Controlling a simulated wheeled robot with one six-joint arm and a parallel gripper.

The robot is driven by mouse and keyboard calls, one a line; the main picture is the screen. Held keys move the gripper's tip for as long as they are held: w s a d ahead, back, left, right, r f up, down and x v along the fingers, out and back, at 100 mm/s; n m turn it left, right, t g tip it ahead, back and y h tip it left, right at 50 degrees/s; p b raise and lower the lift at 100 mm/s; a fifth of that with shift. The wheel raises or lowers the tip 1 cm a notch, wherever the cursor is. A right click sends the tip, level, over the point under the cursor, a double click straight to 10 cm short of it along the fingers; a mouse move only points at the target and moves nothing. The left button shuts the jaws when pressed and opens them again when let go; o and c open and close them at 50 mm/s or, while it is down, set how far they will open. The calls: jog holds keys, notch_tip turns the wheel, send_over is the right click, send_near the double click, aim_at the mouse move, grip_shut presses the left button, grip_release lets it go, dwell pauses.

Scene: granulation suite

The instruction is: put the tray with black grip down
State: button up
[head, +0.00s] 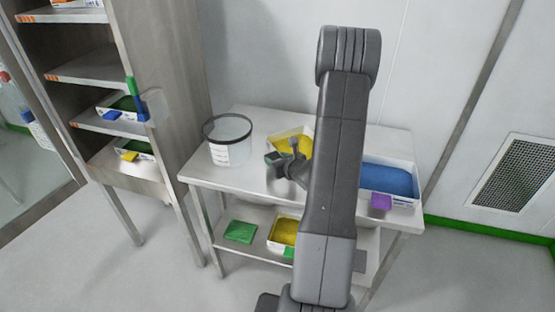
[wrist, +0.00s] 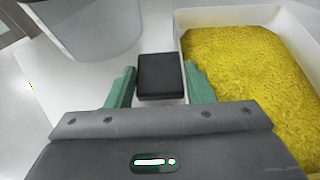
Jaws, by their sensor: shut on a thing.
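The tray with black grip (wrist: 183,18) is white and holds yellow granules; it fills the right of the wrist view. Its black grip (wrist: 160,84) is a dark block at the tray's left side. My gripper (wrist: 160,72) has its green fingers on either side of this grip and is shut on it. In the head view my gripper (head: 275,160) is over the steel table top (head: 245,180), and the tray's yellow contents (head: 286,141) show partly behind my arm. I cannot tell whether the tray's underside touches the table.
A clear bucket (head: 228,145) stands left of the tray. A tray of blue granules with a purple grip (head: 381,202) is at the table's right. The lower shelf bears a green item (head: 240,231) and another yellow-filled tray (head: 284,232). A shelf rack (head: 165,80) stands left.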

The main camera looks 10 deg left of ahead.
jog(key=shift+f, duration=0.1)
jog(key=o, duration=1.2)
